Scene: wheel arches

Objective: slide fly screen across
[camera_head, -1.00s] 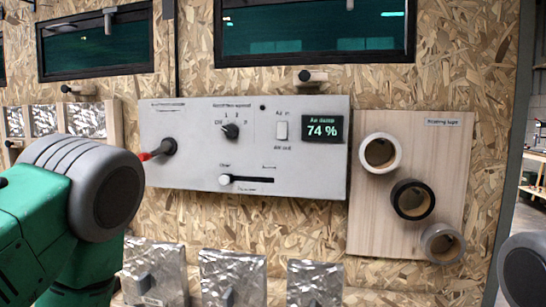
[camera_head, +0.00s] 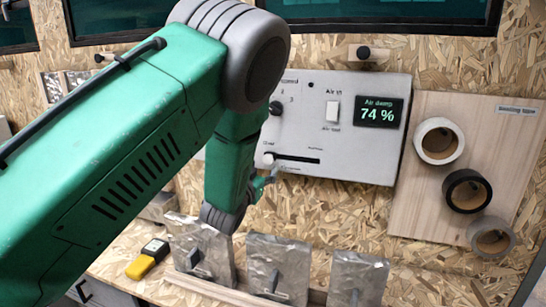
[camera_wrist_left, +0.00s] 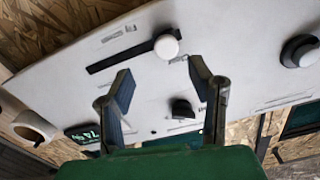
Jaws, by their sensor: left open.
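The slider has a small white round knob (camera_head: 268,158) at the left end of a dark horizontal slot (camera_head: 300,159), low on the white control panel (camera_head: 345,165). In the left wrist view the knob (camera_wrist_left: 167,46) sits at one end of the dark slot (camera_wrist_left: 118,57). My left gripper (camera_head: 264,181) is open just below the knob, partly hidden by my arm. In the wrist view its two fingers (camera_wrist_left: 161,80) stand apart, with the knob ahead of the gap between them and nothing held. My right gripper is not in view.
The panel also carries a dark rotary knob (camera_wrist_left: 183,108), a white rocker switch (camera_head: 333,111) and a display (camera_head: 377,112) reading 74 %. Tape rolls hang on a wooden board (camera_head: 420,205) at right.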

